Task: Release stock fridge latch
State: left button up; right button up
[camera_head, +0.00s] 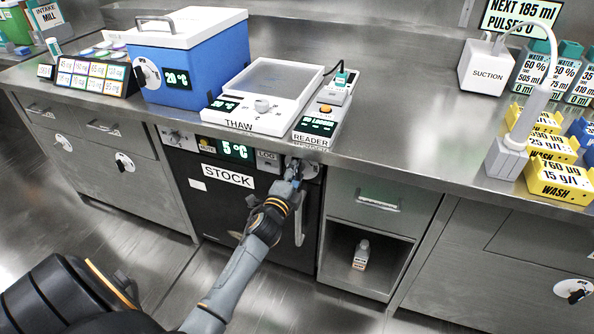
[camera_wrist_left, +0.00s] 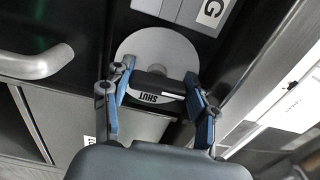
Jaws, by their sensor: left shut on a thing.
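The stock fridge (camera_head: 215,200) is a dark under-counter unit with a STOCK label and a 5 °C display. Its latch is a dark knob on a round light plate (camera_wrist_left: 185,50) in the left wrist view, with a SHUT label (camera_wrist_left: 150,97) beside it. My left gripper (camera_head: 293,170) is at the fridge's upper right corner and covers most of the latch in the head view. In the left wrist view its two blue fingers (camera_wrist_left: 158,105) are shut on the latch knob (camera_wrist_left: 160,82). The fridge door looks closed. My right gripper is not in view.
The fridge's vertical handle (camera_head: 299,218) is just below my gripper, and it also shows in the left wrist view (camera_wrist_left: 35,64). An open cubby with a small bottle (camera_head: 361,254) is to the right. The counter edge (camera_head: 345,160) runs just above the gripper.

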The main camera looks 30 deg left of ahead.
pick_arm(q)
jog(key=o, duration=1.2)
jog(key=shift+c, duration=0.2)
jog(key=v, duration=1.2)
